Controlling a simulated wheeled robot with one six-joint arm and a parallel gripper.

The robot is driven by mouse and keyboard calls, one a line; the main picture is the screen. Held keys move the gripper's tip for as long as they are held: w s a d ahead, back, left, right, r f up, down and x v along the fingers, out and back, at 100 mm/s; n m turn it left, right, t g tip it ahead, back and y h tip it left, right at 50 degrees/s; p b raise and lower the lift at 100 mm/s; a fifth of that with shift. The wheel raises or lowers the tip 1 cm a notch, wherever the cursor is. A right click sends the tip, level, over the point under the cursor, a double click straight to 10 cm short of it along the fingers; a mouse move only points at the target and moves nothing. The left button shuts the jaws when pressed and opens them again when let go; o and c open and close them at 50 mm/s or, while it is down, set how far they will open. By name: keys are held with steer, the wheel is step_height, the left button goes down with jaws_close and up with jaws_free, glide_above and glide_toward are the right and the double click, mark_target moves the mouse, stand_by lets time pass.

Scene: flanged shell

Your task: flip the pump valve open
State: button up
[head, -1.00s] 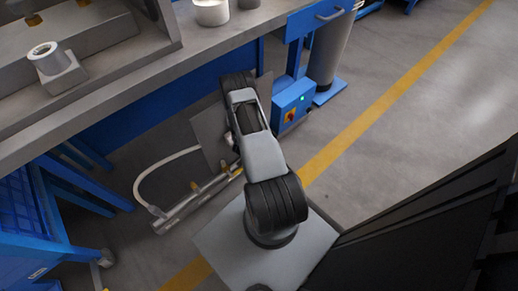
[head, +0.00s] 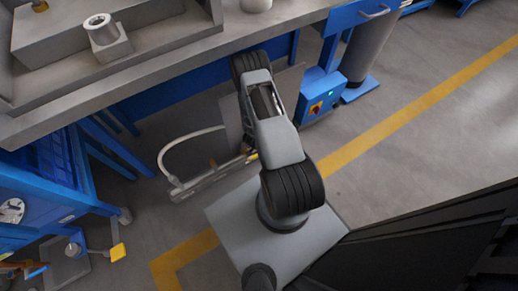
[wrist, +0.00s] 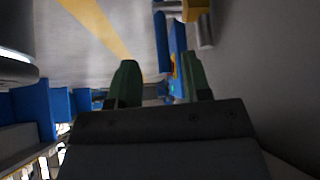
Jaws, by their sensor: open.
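I cannot tell for sure which part is the pump valve. At the lower left of the head view, a grey plate (head: 62,268) on the floor carries a small fitting, and a yellow pad (head: 118,252) stands beside it; a round white gauge (head: 12,210) is just above. A metal pipe (head: 205,182) with a white hose and small yellow parts lies lower than the bench, left of my arm. My gripper (wrist: 160,82) shows in the wrist view with two green fingers apart and nothing between them. It is hidden in the head view.
A grey-topped workbench (head: 180,58) runs across the top, with my arm reaching to its front edge. A blue wheeled cart (head: 50,170) stands at left. A blue box (head: 322,95) with a switch is right of my arm.

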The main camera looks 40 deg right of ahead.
steer(key=s+a+p, duration=0.1)
steer(key=a, duration=0.8)
steer(key=shift+s, duration=0.1)
stand_by(0.3)
